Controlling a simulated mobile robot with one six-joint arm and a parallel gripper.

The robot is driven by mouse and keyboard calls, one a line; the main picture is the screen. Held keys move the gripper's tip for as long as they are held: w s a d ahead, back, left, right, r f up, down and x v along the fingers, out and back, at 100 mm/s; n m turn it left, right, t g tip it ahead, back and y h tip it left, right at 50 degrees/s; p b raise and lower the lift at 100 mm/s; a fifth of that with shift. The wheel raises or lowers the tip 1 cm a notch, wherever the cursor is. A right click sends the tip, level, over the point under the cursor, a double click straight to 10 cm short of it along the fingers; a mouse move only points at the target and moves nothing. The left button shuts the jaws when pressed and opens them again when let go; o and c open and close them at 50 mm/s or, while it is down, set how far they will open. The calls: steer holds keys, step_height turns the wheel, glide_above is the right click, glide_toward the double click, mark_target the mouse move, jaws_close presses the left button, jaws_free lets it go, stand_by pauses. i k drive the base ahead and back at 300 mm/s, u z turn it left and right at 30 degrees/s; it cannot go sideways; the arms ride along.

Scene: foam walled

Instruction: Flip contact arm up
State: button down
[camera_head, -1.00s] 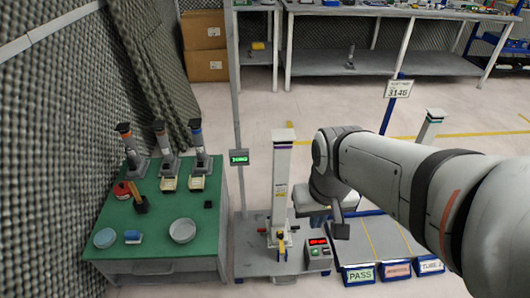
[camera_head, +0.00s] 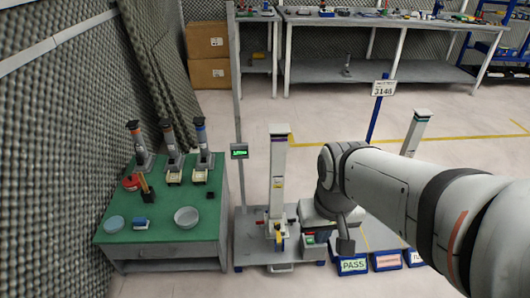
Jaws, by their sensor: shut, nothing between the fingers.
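A white test column (camera_head: 277,180) stands upright on a grey fixture plate (camera_head: 252,250). Near its foot are small yellow and red parts, including a short yellow piece (camera_head: 280,238). The contact arm is probably among these, but it is too small to tell which part it is or how it is tilted. My gripper (camera_head: 345,245) is shut and empty, pointing down to the right of the column foot, apart from it.
Labelled trays, one marked PASS (camera_head: 352,265), lie at right. A grey post (camera_head: 238,100) stands behind the fixture. Open floor lies behind.

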mark_target(278, 231)
steer(key=z, duration=0.1)
steer(key=i, duration=0.95)
steer(key=u, duration=0.05)
